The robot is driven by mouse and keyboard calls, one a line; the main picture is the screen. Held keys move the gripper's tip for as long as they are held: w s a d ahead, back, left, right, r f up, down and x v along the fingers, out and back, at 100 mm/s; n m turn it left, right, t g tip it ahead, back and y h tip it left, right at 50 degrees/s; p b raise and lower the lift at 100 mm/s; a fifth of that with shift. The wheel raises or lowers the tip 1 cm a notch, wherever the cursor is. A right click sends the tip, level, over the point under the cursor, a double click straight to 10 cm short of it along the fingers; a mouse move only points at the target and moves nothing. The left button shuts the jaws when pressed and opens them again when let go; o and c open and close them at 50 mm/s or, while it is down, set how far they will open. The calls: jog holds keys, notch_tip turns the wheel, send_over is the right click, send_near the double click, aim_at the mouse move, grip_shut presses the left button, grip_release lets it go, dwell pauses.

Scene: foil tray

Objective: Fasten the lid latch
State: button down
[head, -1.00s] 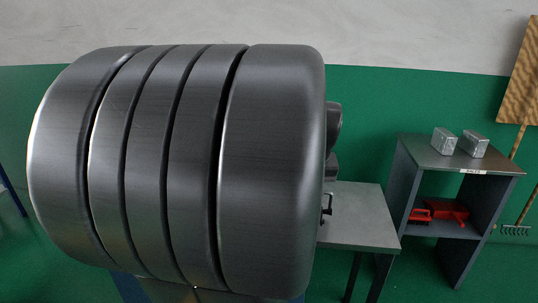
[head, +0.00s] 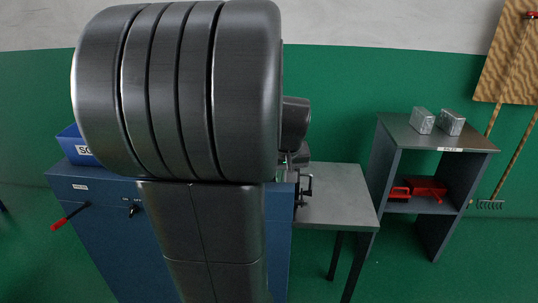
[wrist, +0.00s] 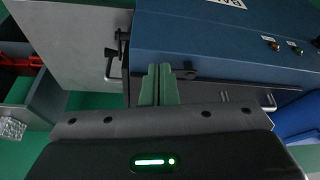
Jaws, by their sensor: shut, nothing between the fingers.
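My gripper (wrist: 159,70) shows in the wrist view with its two green fingers together and nothing between them. Its tips are at the lower edge of the blue press body (wrist: 215,45). A small dark fitting (wrist: 186,72) sits just right of the tips; I cannot tell if they touch, or if it is part of the latch. A black clamp-like fitting (wrist: 121,42) is left of the tips, at the press's side. It also shows in the head view (head: 304,187). In the head view my arm covers much of the blue press (head: 100,195) and hides my gripper.
A grey table (head: 340,190) adjoins the press on the right. Beyond it is a shelf unit (head: 400,132) with two foil-coloured blocks (head: 437,121) on top and red items (head: 420,188) inside. A red-tipped lever (head: 70,216) juts from the press front. A blue bin (head: 72,142) stands at left.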

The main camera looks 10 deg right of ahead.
jog(key=w+f, duration=0.3)
jog(key=w, duration=0.2)
jog(key=shift+p, duration=0.3)
